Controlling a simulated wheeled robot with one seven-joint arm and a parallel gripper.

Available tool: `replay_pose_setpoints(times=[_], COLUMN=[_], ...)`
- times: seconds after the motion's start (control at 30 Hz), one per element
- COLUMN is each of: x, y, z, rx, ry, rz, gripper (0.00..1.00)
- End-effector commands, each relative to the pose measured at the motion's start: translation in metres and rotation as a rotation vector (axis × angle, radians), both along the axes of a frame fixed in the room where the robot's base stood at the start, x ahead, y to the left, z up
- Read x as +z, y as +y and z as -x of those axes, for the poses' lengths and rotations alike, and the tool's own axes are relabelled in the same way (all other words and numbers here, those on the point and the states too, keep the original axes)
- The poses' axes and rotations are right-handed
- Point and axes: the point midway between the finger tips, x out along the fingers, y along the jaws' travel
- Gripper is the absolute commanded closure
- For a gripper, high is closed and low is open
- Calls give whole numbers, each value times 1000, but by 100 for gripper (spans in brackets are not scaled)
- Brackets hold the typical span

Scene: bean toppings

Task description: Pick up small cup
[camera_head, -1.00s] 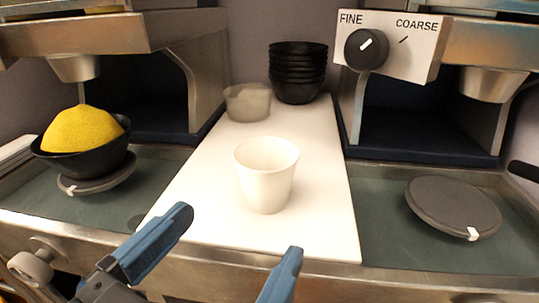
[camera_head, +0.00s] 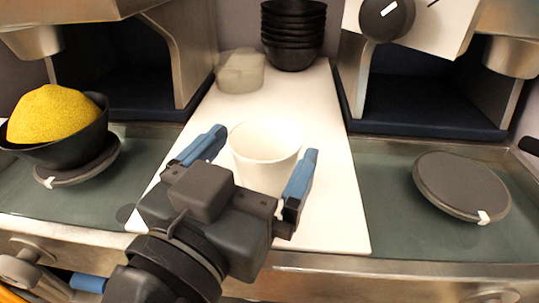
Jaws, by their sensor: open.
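A small white cup (camera_head: 266,150) stands upright on the white board (camera_head: 330,215) between the two machines. My gripper (camera_head: 262,142) is open, its two blue fingers on the left and right sides of the cup. The gripper's dark body hides the lower front of the cup. I cannot tell whether either finger touches it.
A translucent cup (camera_head: 240,72) and a stack of black bowls (camera_head: 292,35) stand at the back of the board. On the left, a black bowl of yellow grains (camera_head: 55,125) sits on a round scale. On the right is an empty round scale (camera_head: 460,185).

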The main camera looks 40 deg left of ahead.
Motion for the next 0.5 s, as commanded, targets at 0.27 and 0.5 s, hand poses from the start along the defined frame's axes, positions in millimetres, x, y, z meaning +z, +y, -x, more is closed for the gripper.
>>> replay_pose_setpoints(times=[0.27, 0.5], x=[0, 0], y=[1, 1], z=[-4, -3], rx=[1, 1], ry=[0, 0], rz=[0, 0], gripper=[0, 22])
